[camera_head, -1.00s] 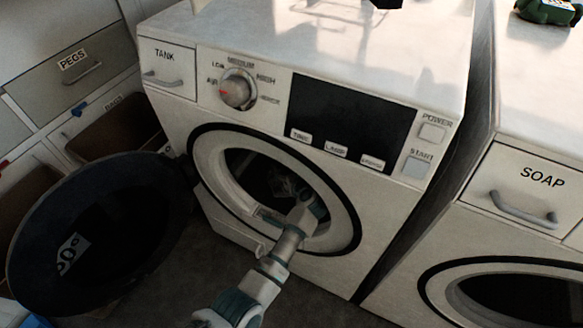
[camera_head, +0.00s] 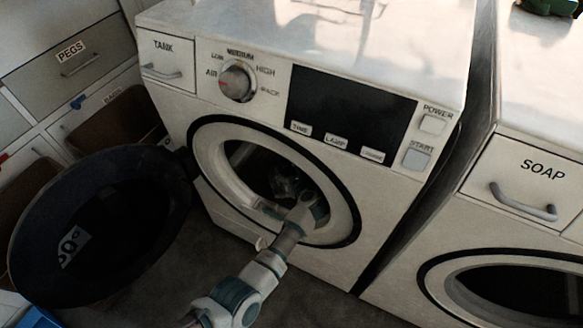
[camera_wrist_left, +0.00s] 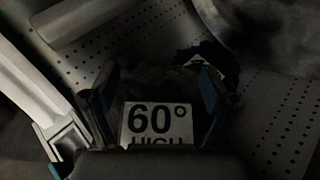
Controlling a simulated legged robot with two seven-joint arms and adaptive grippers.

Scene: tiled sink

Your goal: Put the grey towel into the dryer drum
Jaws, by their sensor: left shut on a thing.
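The dryer (camera_head: 210,110) stands at the centre of the head view with its round door (camera_head: 100,225) swung open to the left. My left arm reaches through the opening, and my left gripper (camera_head: 287,187) is inside the dark drum (camera_head: 248,160). In the left wrist view the gripper (camera_wrist_left: 157,85) is shut on a dark, cloth-like bundle, which I take as the grey towel (camera_wrist_left: 145,80). A white label reading "60° HIGH" (camera_wrist_left: 158,123) shows between the fingers. The perforated drum wall (camera_wrist_left: 275,115) surrounds them. Much of the towel is hidden. My right gripper does not show.
A second machine (camera_head: 400,285) with a SOAP drawer (camera_head: 525,185) stands at the right, past a narrow gap. Drawers and open bins (camera_head: 115,120) line the left. The dryer's opening rim (camera_head: 345,225) lies close around my arm.

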